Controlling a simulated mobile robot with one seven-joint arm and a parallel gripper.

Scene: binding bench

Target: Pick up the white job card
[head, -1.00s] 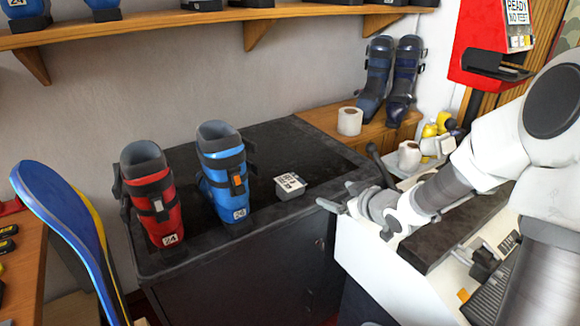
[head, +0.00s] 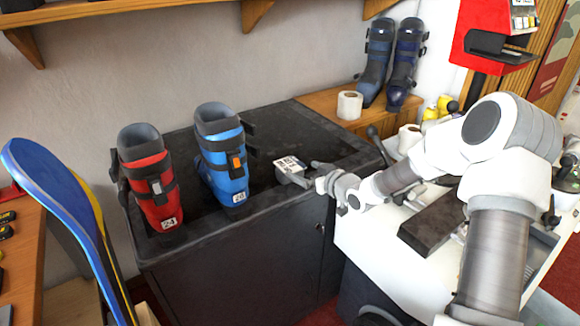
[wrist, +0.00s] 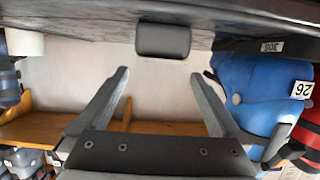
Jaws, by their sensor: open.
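The white job card (head: 289,163) with dark print shows in the head view. It sits on a small grey block on the dark bench top (head: 290,123), right of the blue boot. My gripper (head: 302,173) is open and empty, with its fingers close to the near right side of the card. In the wrist view, my two fingers (wrist: 160,75) are spread apart. The dark grey block (wrist: 163,40) lies just beyond and between their tips. The card's printed face does not show there, and I cannot tell whether either finger touches the block.
A blue boot (head: 222,160) and a red boot (head: 150,180) stand left of the card; the blue one also shows in the wrist view (wrist: 245,95). A white roll (head: 349,105) stands behind on a wooden shelf. The bench top behind the card is clear.

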